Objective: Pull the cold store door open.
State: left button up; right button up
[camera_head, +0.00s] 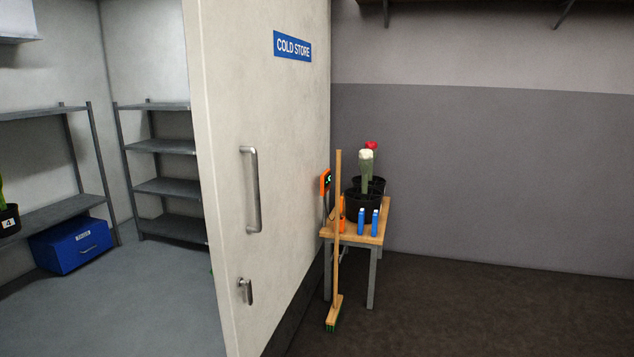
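The cold store door (230,130) is a tall pale panel that stands open, with its free edge toward me. A blue "COLD STORE" sign (292,46) is fixed high on its face. A vertical silver pull handle (254,190) sits at mid height, and a small metal latch (245,291) sits below it. Nothing touches the handle. Neither of my grippers shows in the head view.
Left of the door, the room holds grey shelves (163,187), a blue box (70,245) and clear floor. Right of it, a small wooden table (368,234) carries black pots (362,203). A broom (337,240) leans upright there. The dark floor at right is clear.

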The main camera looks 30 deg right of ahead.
aim_at(256, 69)
jog(key=z, duration=0.8)
jog(key=i, duration=1.9)
jog(key=u, duration=0.7)
